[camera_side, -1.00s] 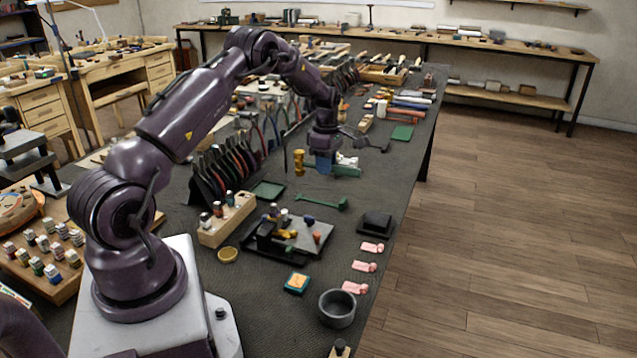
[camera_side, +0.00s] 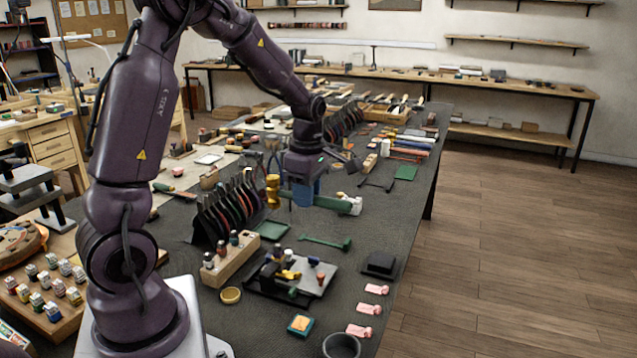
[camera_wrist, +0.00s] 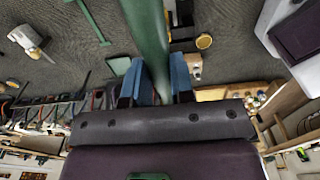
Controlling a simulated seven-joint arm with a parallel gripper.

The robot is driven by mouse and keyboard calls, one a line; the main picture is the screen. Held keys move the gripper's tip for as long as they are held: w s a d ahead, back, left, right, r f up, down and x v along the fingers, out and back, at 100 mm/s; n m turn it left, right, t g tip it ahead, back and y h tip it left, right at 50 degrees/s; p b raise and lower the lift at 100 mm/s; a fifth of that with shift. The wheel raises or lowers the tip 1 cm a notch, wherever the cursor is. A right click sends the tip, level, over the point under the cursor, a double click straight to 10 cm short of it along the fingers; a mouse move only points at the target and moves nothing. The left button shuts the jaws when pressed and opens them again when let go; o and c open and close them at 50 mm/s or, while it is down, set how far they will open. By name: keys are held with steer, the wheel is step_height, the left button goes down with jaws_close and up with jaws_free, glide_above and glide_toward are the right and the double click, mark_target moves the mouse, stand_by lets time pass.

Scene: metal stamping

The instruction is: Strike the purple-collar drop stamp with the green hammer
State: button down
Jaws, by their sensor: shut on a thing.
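The green hammer's handle (camera_side: 325,200) is held across my gripper (camera_side: 303,203), above the dark bench. The brass-coloured head (camera_side: 272,190) is at the handle's left end. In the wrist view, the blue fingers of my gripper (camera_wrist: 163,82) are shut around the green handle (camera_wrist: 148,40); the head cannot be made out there. A small stamp with a purple-blue band (camera_side: 313,261) stands on the black-and-grey plate (camera_side: 322,284), below and apart from the hammer; it looks like the purple-collar drop stamp, but is too small to be sure. Other small coloured stamps stand close by.
A wooden block (camera_side: 228,270) with stamps and a pliers rack (camera_side: 207,225) stand left of the plate. A thin green tool (camera_side: 325,243) lies behind it. A black block (camera_side: 380,264) and pink pieces (camera_side: 376,289) lie to the right.

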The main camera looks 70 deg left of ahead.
stand_by(0.3)
steer(key=shift+w+f, duration=0.1)
steer(key=shift+f, duration=1.85)
steer(key=shift+f, duration=0.1)
steer(key=shift+f, duration=1.9)
steer(key=shift+r, duration=2.05)
